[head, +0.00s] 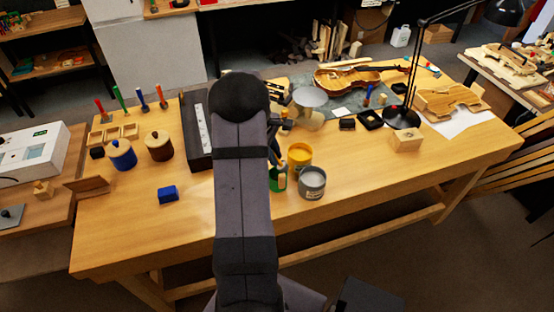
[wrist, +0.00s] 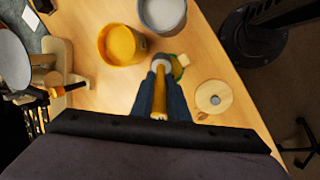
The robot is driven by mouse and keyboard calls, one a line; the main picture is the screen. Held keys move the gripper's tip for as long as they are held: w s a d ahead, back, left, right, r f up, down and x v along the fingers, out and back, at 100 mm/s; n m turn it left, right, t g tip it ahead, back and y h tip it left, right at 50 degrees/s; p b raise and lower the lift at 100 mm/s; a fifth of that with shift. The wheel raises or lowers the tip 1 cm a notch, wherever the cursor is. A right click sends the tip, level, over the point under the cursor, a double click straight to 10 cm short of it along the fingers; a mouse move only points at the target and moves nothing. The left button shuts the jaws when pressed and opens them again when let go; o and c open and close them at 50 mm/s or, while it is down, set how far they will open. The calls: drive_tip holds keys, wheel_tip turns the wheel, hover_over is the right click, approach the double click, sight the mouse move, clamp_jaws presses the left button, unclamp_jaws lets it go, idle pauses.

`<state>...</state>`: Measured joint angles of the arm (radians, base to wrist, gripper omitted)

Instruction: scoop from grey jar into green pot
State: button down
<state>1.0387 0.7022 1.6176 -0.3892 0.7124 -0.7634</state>
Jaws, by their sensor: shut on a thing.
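My gripper (wrist: 160,78) is shut on a scoop (wrist: 159,102) with a yellowish handle. The scoop's pale end points away from me; what it holds cannot be made out. The grey jar (head: 312,187) stands near the bench's front edge. In the wrist view it (wrist: 142,14) is at the top, with pale contents, apart from the scoop. The green pot (head: 278,182) is left of the jar, partly hidden by my arm. In the wrist view, a bit of green (wrist: 177,69), seemingly this pot, shows beside and under the scoop's end. My gripper is hidden behind my arm in the head view.
A yellow pot (head: 299,154) stands just behind the grey and green ones; it also shows in the wrist view (wrist: 105,55). A black lamp base (head: 402,118) stands farther right.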

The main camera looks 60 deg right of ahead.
drive_tip(key=shift+w+a+f+g+h+b, duration=0.25)
drive_tip(key=shift+w+f+g+h+b, duration=0.3)
drive_tip(key=shift+g+b, duration=0.85)
drive_tip(key=shift+w+a+g+h+b, duration=0.15)
drive_tip(key=shift+g+h+b, duration=0.25)
drive_tip(key=shift+b, duration=0.6)
drive_tip(key=shift+r, duration=0.1)
drive_tip(key=s+r+p, duration=0.1)
drive_tip(key=p, duration=0.1)
drive_tip(key=r+n+t+p, duration=0.1)
drive_tip(key=r+p, duration=0.1)
drive_tip(key=shift+s+d+t, duration=0.2)
drive_tip(key=shift+s+t, duration=0.1)
drive_tip(key=shift+s, duration=0.1)
drive_tip(key=shift+s+r+n+t+y+p, duration=0.35)
drive_tip(key=shift+t+y+p, duration=0.3)
drive_tip(key=shift+p, duration=0.55)
drive_tip(key=shift+d+f+t+y+p, duration=0.15)
drive_tip(key=shift+d+t+y+p, duration=0.15)
drive_tip(key=shift+t+p, duration=0.25)
drive_tip(key=shift+w+f+m+t+y, duration=0.15)
drive_tip(key=shift+f+m+t, duration=0.05)
drive_tip(key=shift+f+m, duration=0.3)
drive_tip(key=shift+w+f+m+t+y, duration=0.2)
drive_tip(key=shift+f+m, duration=0.15)
drive_tip(key=shift+f, duration=0.2)
drive_tip(key=shift+s, duration=0.1)
